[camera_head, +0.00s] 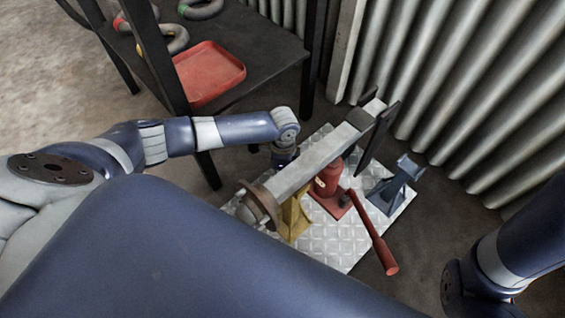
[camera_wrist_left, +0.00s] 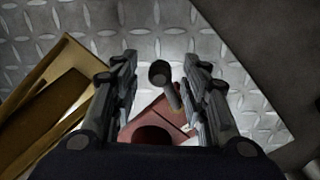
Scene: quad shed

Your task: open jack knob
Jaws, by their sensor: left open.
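The red jack (camera_head: 328,180) stands on a diamond-plate sheet (camera_head: 337,240) beneath a grey beam. Its long red handle (camera_head: 373,230) slants toward the front right. In the left wrist view, a dark round knob (camera_wrist_left: 160,72) on a short stalk rises from the red jack base (camera_wrist_left: 172,112). My left gripper (camera_wrist_left: 160,62) is open, with one finger on each side of the knob and visible gaps to both. In the head view, the beam hides my left fingertips. My right arm shows at the lower right, but its gripper is out of view.
The grey beam (camera_head: 318,160) passes over the jack, close to my left wrist. A yellow stand (camera_head: 294,217) is left of the jack and a blue stand (camera_head: 396,187) right. A dark table with a red tray (camera_head: 208,72) stands behind; a corrugated wall (camera_head: 455,90) closes the right.

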